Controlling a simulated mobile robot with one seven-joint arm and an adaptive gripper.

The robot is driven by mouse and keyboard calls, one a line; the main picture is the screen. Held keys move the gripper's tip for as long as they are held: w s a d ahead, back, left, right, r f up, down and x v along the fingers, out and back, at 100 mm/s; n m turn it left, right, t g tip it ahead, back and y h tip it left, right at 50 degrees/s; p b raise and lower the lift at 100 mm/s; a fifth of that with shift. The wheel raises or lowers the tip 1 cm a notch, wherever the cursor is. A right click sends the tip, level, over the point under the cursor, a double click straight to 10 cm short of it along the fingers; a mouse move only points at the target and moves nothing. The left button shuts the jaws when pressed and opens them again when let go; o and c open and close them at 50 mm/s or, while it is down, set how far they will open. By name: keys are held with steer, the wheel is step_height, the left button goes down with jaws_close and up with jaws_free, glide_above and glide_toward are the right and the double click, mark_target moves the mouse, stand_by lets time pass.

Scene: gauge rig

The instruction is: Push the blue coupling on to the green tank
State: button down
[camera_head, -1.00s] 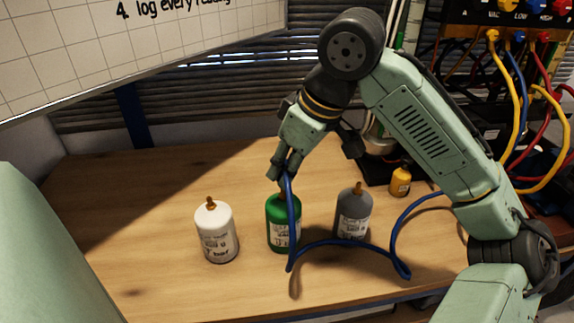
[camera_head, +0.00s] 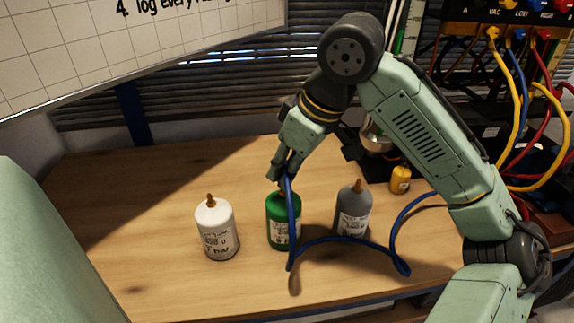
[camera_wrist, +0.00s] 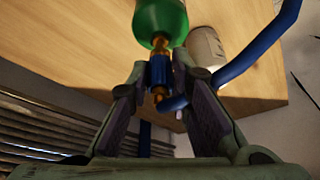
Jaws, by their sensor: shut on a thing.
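The green tank (camera_head: 278,232) stands upright on the wooden bench between a white tank and a grey tank. It also shows in the wrist view (camera_wrist: 160,18), with its brass stem pointing toward my gripper. My gripper (camera_head: 284,177) is right above the green tank, its fingers shut on the blue coupling (camera_wrist: 159,72). The coupling is in line with the brass stem and meets it in the wrist view; how far it is on the stem I cannot tell. The blue hose (camera_head: 345,241) runs from the coupling down in front of the tanks and off to the right.
The white tank (camera_head: 216,236) stands to the left and the grey tank (camera_head: 352,213) to the right, close by. A small yellow bottle (camera_head: 400,181) stands further right. A panel with coloured cables (camera_head: 500,40) is at the back right. The left of the bench (camera_head: 120,215) is clear.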

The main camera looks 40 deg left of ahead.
steer(key=shift+f+b, duration=0.3)
steer(key=shift+f, duration=0.4)
steer(key=shift+f, duration=0.3)
stand_by(0.3)
steer(key=c, duration=1.6)
jaws_free()
steer(key=shift+c, duration=0.2)
steer(key=shift+o, duration=0.3)
steer(key=o, duration=0.5)
steer(key=shift+r, duration=0.1)
steer(key=v, duration=1.2)
